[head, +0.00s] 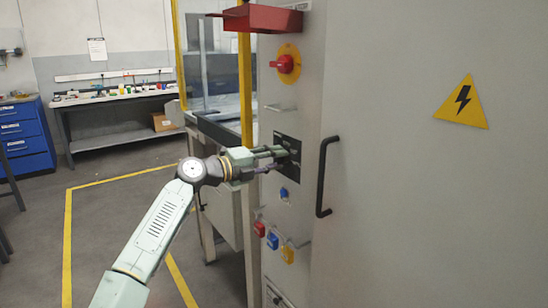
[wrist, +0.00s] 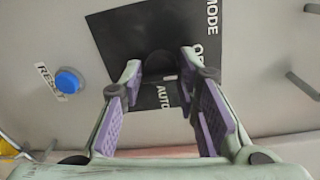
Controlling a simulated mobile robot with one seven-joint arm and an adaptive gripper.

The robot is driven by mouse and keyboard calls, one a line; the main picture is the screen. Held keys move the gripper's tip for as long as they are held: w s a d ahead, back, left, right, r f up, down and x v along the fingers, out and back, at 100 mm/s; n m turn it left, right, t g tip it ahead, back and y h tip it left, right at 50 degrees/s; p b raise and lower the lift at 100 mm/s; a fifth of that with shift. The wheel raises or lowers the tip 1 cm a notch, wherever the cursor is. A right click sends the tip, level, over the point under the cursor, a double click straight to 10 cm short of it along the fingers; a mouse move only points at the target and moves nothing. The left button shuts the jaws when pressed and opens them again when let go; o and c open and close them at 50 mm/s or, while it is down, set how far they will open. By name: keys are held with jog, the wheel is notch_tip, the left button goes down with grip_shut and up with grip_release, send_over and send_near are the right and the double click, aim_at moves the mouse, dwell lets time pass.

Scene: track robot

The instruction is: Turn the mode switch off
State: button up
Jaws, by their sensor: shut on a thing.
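The mode switch (wrist: 158,62) is a dark knob on a black plate (wrist: 112,45) lettered MODE, OFF and AUTO in the wrist view. A small light mark shows at the knob's edge on the side towards AUTO. My gripper (wrist: 163,75) has its two fingers on either side of the knob and is shut on it. In the head view my gripper (head: 279,158) reaches the black plate (head: 291,179) on the cabinet front, and its fingers mostly hide the knob there.
A blue RESET button (wrist: 68,81) sits beside the plate. In the head view a red rotary switch (head: 284,64) on yellow is above, under a red hood (head: 262,18). Red, blue and yellow padlocks (head: 272,240) hang below. A black door handle (head: 323,177) stands out to the right.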

jog(key=shift+d+r, duration=0.1)
jog(key=shift+d, duration=0.05)
jog(key=o, duration=1.1)
jog(key=v, duration=1.2)
